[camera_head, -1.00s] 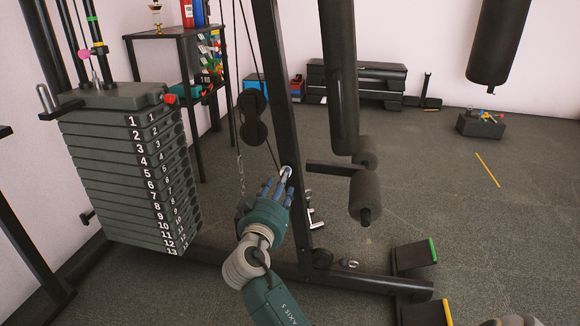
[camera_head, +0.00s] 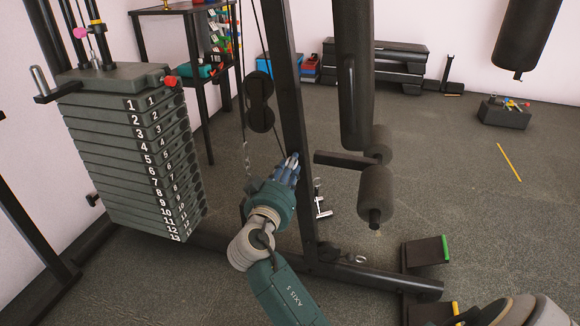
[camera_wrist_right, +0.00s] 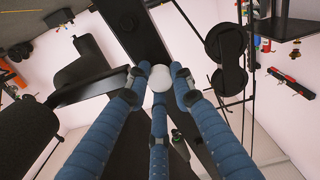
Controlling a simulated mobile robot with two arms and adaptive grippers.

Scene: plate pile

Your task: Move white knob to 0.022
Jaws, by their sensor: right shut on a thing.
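The white knob (camera_wrist_right: 160,78) shows as a pale round end on the black upright post (camera_wrist_right: 134,28) in the right wrist view. My right gripper (camera_wrist_right: 158,84) has its blue fingers around the knob and is shut on it. In the head view my right gripper (camera_head: 290,163) is at the post (camera_head: 297,110), with its fingers bunched together and mostly hiding the knob. My left gripper is not in view.
A numbered weight stack (camera_head: 135,150) stands left of my right arm. A padded roller (camera_head: 375,195) and a hanging black pad (camera_head: 353,90) are to the right of the post. A black base bar (camera_head: 380,278) runs along the floor.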

